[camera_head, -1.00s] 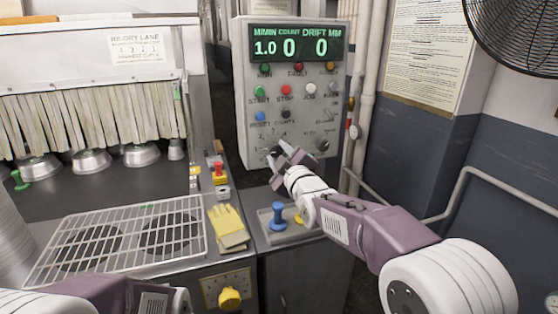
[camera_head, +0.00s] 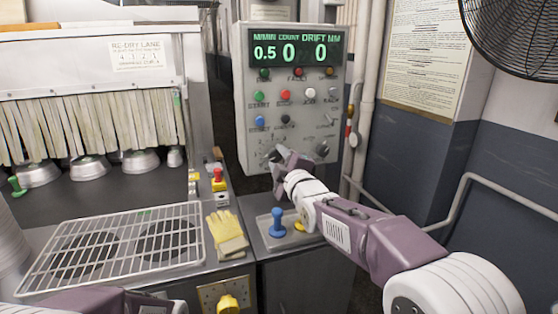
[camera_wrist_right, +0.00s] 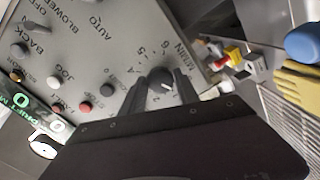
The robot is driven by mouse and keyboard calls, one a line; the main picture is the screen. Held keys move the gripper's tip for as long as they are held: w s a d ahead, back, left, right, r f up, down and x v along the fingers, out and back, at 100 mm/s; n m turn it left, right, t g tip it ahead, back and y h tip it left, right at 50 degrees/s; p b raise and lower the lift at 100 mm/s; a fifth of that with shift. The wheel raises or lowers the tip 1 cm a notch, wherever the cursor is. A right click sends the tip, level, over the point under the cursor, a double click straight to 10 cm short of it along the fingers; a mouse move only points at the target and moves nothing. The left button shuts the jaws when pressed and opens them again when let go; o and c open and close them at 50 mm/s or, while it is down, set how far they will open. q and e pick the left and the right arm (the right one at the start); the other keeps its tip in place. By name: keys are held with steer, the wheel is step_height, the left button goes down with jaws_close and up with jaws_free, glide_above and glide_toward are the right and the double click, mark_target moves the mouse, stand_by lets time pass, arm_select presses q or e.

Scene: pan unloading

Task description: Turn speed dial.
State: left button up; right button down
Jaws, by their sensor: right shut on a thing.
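The grey control panel (camera_head: 291,130) stands upright in the head view. Its green display (camera_head: 295,47) reads 0.5 for M/MIN, 0 for COUNT and 0 for DRIFT MM. The dark speed dial (camera_wrist_right: 161,80) shows in the right wrist view, with a pale pointer mark and numbers around it. My right gripper (camera_wrist_right: 160,86) has one finger on each side of the dial and is shut on it. In the head view my right gripper (camera_head: 279,159) is at the panel's lower left and largely hides the dial. My left arm shows at the bottom left; its gripper is out of frame.
Another dark knob (camera_head: 322,149) is just right of my right gripper, with coloured buttons above. A wire rack (camera_head: 118,248) lies at the left.

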steer(key=c, duration=0.9)
jaws_free()
steer(key=shift+s, duration=0.1)
steer(key=b+v, duration=0.1)
steer(key=v, duration=0.8)
